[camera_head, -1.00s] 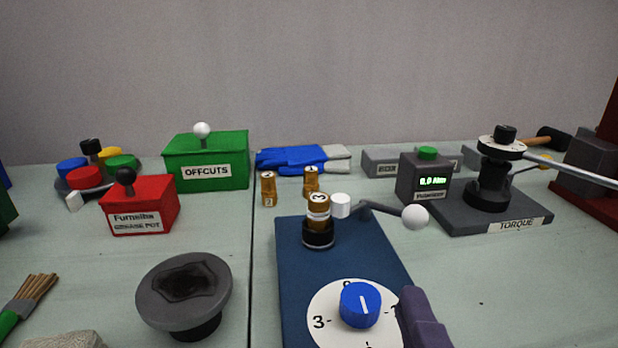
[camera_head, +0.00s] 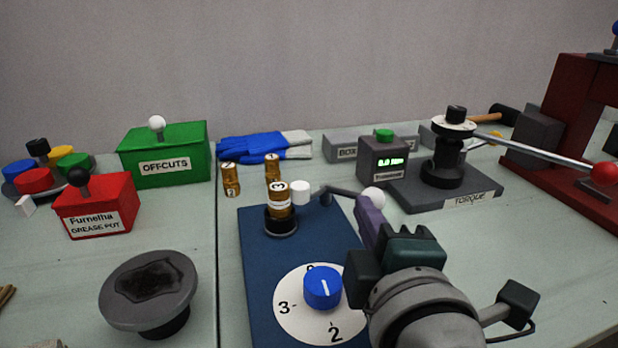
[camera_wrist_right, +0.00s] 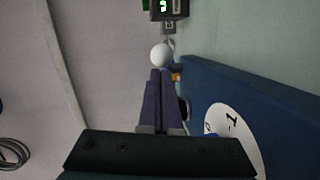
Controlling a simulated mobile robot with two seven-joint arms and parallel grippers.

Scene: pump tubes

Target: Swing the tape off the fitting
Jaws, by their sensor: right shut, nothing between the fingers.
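A brass fitting (camera_head: 279,196) with a white band and a "3" on top stands upright in a black socket on the blue board. A white roll (camera_head: 300,193), seemingly the tape, sits close beside the fitting's right side on a dark swing arm (camera_head: 340,192). I cannot tell whether they touch. The arm ends at a white ball knob (camera_head: 373,195), also in the right wrist view (camera_wrist_right: 161,54). My right gripper (camera_head: 367,208) is shut and empty, its purple fingertips (camera_wrist_right: 160,73) at the knob; contact is unclear. My left gripper is not in view.
The blue board (camera_head: 255,250) carries a blue dial (camera_head: 323,287) near my right gripper. A torque stand (camera_head: 447,165) with a long lever is right. Two loose brass fittings (camera_head: 231,179) (camera_head: 272,167) stand behind. A grey round pad (camera_head: 150,285) is front left.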

